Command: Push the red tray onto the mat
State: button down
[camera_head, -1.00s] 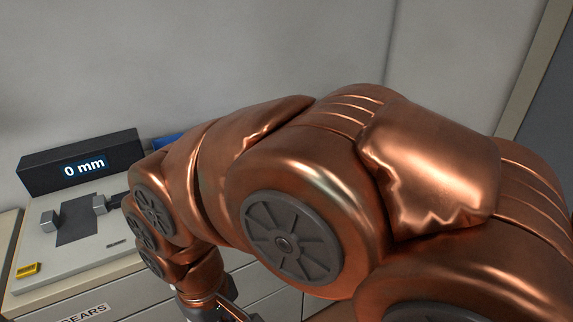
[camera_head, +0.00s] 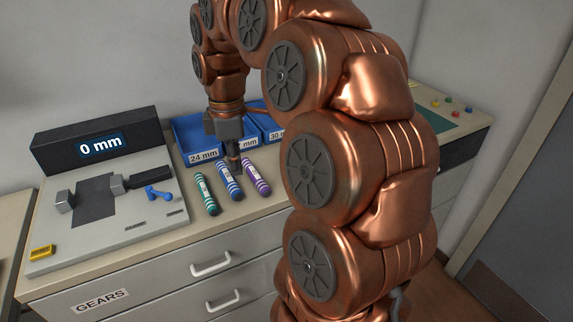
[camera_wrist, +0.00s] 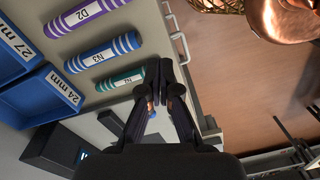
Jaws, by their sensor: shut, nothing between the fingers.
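I see no red tray in either view. No clear mat shows either; a dark grey patch (camera_head: 95,200) lies on the measuring device, and a green surface (camera_head: 440,122) shows at the right back, partly behind my arm.
Blue bins (camera_head: 190,130) labelled 24 mm, 27 mm and 30 mm stand behind the green (camera_head: 206,195), blue and purple (camera_head: 257,178) cartridges. The measuring device (camera_head: 150,222) reads 0 mm and bears a small blue part (camera_head: 158,192). Drawers (camera_head: 175,280) are below the counter.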

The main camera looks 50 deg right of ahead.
jog(key=w+d+n+b, duration=0.1)
jog(key=w+d+n, duration=0.1)
jog(key=d, duration=0.5)
jog(key=w+d+n+b, duration=0.1)
jog(key=w+d+n, duration=0.1)
jog(key=d, duration=0.6)
jog(key=f, duration=0.5)
jog(key=f+p, duration=0.1)
jog(key=f, duration=0.4)
jog(key=shift+s+a+p, duration=0.15)
jog(key=shift+s+p, duration=0.05)
jog(key=shift+p, duration=0.1)
jog(key=shift+s+d+f+p, duration=0.1)
jog(key=shift+s+d+p, duration=0.2)
jog(key=shift+d, duration=0.65)
jog(key=shift+s+d+f+p, duration=0.1)
jog(key=shift+s+d+p, duration=0.2)
jog(key=shift+d, duration=0.65)
